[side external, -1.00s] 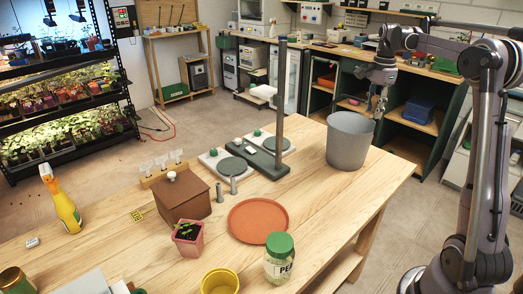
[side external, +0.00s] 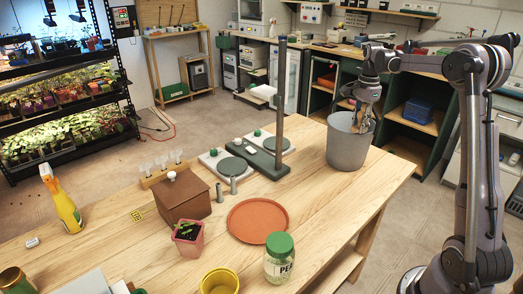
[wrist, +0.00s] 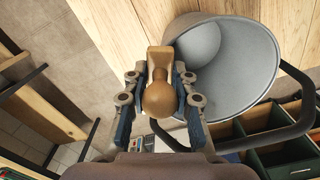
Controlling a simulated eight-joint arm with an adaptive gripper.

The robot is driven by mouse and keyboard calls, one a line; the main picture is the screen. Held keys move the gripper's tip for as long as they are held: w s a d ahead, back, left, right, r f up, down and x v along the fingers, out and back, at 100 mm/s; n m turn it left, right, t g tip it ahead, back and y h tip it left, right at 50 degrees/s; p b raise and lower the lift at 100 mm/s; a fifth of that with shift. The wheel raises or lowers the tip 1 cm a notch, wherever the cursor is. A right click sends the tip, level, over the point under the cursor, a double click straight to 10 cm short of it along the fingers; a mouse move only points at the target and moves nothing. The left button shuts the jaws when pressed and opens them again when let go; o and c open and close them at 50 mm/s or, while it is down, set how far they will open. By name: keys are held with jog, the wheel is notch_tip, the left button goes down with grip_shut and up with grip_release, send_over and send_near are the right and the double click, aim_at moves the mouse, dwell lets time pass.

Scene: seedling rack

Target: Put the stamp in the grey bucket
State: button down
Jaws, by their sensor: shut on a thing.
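The stamp (wrist: 159,95) has a round wooden knob and a pale wooden block. My gripper (wrist: 158,82) is shut on it, with a finger on either side. In the side view my gripper (side external: 364,115) points down at the mouth of the grey bucket (side external: 346,152), near its right rim. The stamp shows there only as a small brownish patch. In the wrist view the grey bucket (wrist: 262,65) lies just right of the stamp, and the block overlaps its left rim. I cannot tell how far the stamp is inside the rim. The bucket stands upright on the wooden table.
The bucket is near the table's (side external: 330,215) right end. A scale-like stand with a tall dark post (side external: 281,100) is to its left. An orange saucer (side external: 257,221) and a green-lidded jar (side external: 279,262) are nearer the front. Open shelves stand behind the bucket.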

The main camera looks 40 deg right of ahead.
jog(key=shift+f, duration=0.35)
jog(key=c, duration=1.1)
grip_release()
jog(key=shift+r, duration=0.1)
